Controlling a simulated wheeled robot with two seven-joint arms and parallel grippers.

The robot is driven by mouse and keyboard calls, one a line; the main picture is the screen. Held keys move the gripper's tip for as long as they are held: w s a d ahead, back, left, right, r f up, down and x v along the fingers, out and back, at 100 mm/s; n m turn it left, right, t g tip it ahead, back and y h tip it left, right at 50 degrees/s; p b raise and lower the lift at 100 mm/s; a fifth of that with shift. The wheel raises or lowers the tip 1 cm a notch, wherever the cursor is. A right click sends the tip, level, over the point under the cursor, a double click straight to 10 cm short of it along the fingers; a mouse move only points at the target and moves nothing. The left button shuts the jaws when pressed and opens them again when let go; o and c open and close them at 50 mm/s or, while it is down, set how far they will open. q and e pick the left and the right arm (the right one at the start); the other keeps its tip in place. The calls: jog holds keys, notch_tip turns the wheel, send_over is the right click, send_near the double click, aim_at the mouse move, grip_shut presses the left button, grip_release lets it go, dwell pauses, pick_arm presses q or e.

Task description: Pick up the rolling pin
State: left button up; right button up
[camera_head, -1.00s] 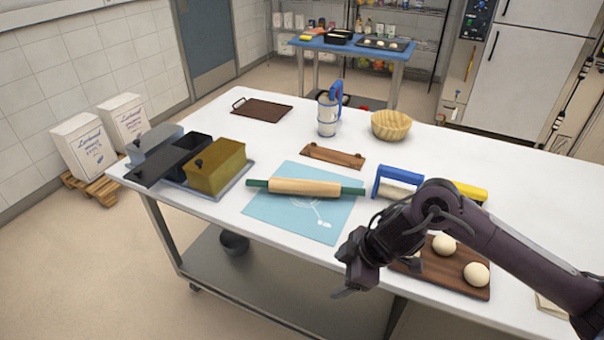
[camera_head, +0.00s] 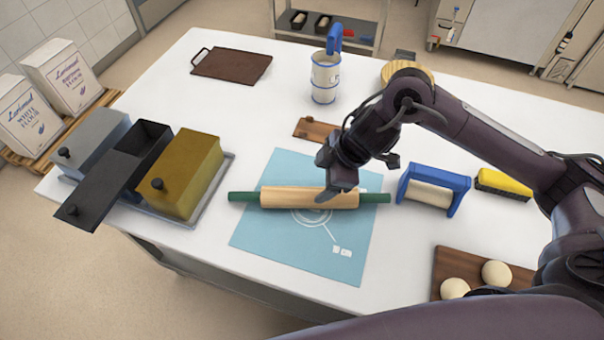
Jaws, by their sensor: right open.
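The rolling pin (camera_head: 285,197) has a pale wooden barrel and green handles. It lies across the light blue mat (camera_head: 300,255) on the white table. My right gripper (camera_head: 332,194) is over the right part of the barrel, pointing down, and hides a bit of it. It is open; I cannot tell whether its fingers touch the pin. My left gripper is not in view.
A blue-framed tool (camera_head: 434,189) stands close to the pin's right handle. Loaf tins (camera_head: 186,172) are on a tray at the left. A wooden board (camera_head: 439,269) with dough balls is at the lower right. A small wooden board (camera_head: 314,131) lies behind the mat.

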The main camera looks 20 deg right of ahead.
aim_at(313, 193)
jog(key=f, duration=0.1)
jog(key=a+f, duration=0.1)
jog(key=f+p, duration=0.1)
jog(key=shift+s+a+f, duration=0.15)
jog(key=shift+s+f, duration=0.1)
jog(key=shift+s, duration=0.15)
jog(key=x, duration=0.2)
jog(key=shift+w+a+f, duration=0.15)
jog(key=shift+f, duration=0.2)
jog(key=shift+w+a+f, duration=0.1)
jog(key=shift+w+f, duration=0.05)
jog(key=shift+f, duration=0.3)
jog(key=c, duration=1.4)
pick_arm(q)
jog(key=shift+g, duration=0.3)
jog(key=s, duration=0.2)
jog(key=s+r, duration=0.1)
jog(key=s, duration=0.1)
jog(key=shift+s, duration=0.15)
pick_arm(e)
jog(key=shift+r, duration=0.1)
